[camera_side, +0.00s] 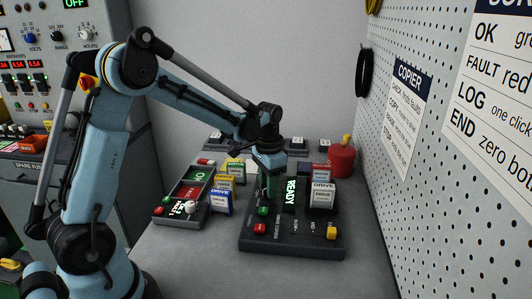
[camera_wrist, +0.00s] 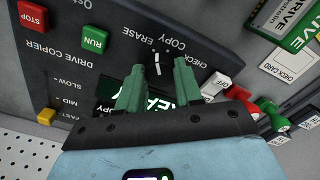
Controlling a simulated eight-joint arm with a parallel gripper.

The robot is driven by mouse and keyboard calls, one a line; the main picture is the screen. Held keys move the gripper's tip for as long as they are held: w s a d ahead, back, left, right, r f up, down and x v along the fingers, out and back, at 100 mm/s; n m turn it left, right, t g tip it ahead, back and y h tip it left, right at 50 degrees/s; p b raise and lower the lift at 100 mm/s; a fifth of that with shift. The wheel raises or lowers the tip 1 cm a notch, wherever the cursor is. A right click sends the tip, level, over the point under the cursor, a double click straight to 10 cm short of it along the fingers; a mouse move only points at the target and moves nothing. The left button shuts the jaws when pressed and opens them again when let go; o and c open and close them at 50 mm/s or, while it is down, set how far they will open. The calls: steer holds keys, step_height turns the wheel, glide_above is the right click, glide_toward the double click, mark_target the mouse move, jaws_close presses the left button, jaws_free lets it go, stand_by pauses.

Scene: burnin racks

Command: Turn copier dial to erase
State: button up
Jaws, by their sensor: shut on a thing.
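The copier (camera_side: 295,245) is a dark box on the grey bench, with a lit green READY display (camera_side: 290,194). In the wrist view its dial (camera_wrist: 158,63) is dark with a white pointer line, beside the upside-down labels CHECK, COPY and ERASE. The line points up the picture, towards COPY and ERASE; I cannot tell exactly which mark it meets. My gripper (camera_wrist: 158,77) has its green fingers on either side of the dial and is shut on it. The fingers also come down on the copier in the side view (camera_side: 270,192). They partly cover the display.
Red STOP (camera_wrist: 32,16) and green RUN (camera_wrist: 94,40) buttons and a yellow-topped speed lever (camera_wrist: 46,116) are on the panel. A drive (camera_side: 322,196) stands on the copier's right. A tray (camera_side: 182,214) and several coloured drives are left; a red canister (camera_side: 341,160) is behind.

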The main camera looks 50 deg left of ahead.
steer(key=shift+n, duration=0.9)
steer(key=o, duration=1)
steer(key=shift+o, duration=0.2)
steer(key=shift+r, duration=0.15)
step_height(320, 180, up, 12)
steer(key=s+d+f+t, duration=0.3)
steer(key=s+d+t, duration=0.4)
steer(key=s, duration=0.5)
steer(key=shift+s+d, duration=0.35)
steer(key=shift+d, duration=0.8)
